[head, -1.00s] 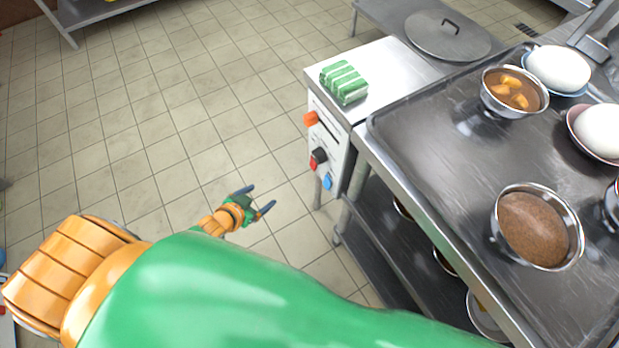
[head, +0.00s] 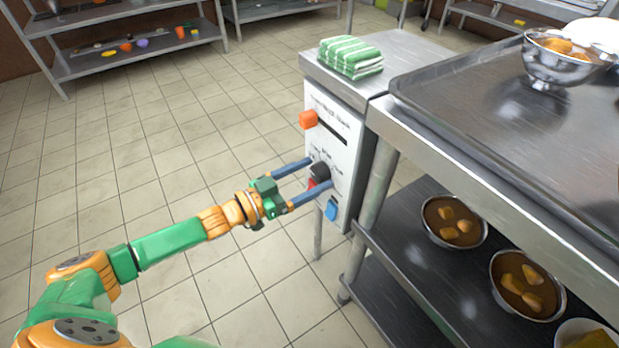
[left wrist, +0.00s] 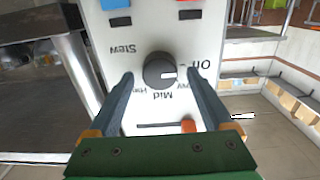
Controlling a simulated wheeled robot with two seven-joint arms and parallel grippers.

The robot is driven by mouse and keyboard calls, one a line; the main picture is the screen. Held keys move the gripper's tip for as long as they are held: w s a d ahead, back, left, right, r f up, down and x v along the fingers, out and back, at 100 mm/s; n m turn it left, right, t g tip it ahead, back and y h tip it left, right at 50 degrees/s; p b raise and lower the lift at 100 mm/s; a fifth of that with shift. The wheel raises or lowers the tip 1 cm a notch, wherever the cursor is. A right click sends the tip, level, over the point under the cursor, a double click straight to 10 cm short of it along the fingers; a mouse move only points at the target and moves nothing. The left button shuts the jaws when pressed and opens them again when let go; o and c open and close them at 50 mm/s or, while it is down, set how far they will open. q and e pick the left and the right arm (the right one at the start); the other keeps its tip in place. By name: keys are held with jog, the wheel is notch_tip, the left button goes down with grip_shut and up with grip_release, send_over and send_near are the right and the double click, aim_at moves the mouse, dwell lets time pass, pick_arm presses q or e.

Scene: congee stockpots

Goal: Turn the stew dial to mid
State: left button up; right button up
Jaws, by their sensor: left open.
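The stew dial (head: 320,171) is a round black knob on the white control panel (head: 342,158) of a steel cabinet. In the left wrist view the dial (left wrist: 158,70) appears upside down with its labels, among them Stew, Off and Mid. Its white mark points right in that view, near the Off side and not at Mid. My left gripper (head: 319,174) is open at the panel, its two blue-grey fingers on either side of the dial. The left wrist view shows my left gripper (left wrist: 161,76) with gaps between fingers and knob. My right gripper is out of view.
An orange slider knob (head: 309,119) sits above the dial; a red switch (head: 312,184) and a blue switch (head: 331,208) sit below. A folded green-striped towel (head: 350,56) lies on the cabinet. A steel table (head: 470,130) with bowls stands right. Floor left is clear.

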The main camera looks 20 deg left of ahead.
pick_arm(q)
grip_shut()
